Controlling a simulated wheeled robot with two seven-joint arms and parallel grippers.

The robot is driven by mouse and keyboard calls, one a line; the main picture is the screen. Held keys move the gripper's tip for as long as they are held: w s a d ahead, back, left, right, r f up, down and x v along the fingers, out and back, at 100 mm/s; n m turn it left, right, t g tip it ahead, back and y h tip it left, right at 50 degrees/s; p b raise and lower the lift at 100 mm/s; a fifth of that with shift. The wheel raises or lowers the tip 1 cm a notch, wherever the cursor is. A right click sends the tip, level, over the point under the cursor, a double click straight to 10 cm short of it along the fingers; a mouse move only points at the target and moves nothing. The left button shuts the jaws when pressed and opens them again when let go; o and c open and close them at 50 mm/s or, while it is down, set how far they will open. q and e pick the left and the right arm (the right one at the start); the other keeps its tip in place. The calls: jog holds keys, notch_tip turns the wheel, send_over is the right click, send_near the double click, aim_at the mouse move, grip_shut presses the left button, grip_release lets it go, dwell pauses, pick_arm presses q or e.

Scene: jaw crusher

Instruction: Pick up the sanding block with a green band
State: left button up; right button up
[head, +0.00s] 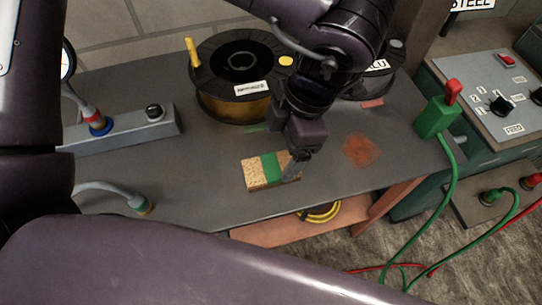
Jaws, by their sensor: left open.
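The sanding block (256,173), tan and speckled with a green band around its middle, lies flat on the grey bench top. My left gripper (294,167) points down at the right end of the block, with its jaws open. A dark finger overlaps the block's right end in the picture; I cannot tell whether it touches. The far finger is mostly hidden. My right gripper is not in view.
The grey bench (210,210) holds a large black spool (213,62) behind the block and a grey socket strip (135,133) at left. A green plug (436,117) with a red top stands at the right edge. A reddish stain (361,151) marks bare bench right of the gripper.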

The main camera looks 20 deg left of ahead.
aim_at(272, 166)
pick_arm(q)
jog(key=x, duration=0.7)
jog(key=shift+w+d, duration=0.1)
jog(key=shift+w, duration=0.2)
jog(key=c, duration=1.1)
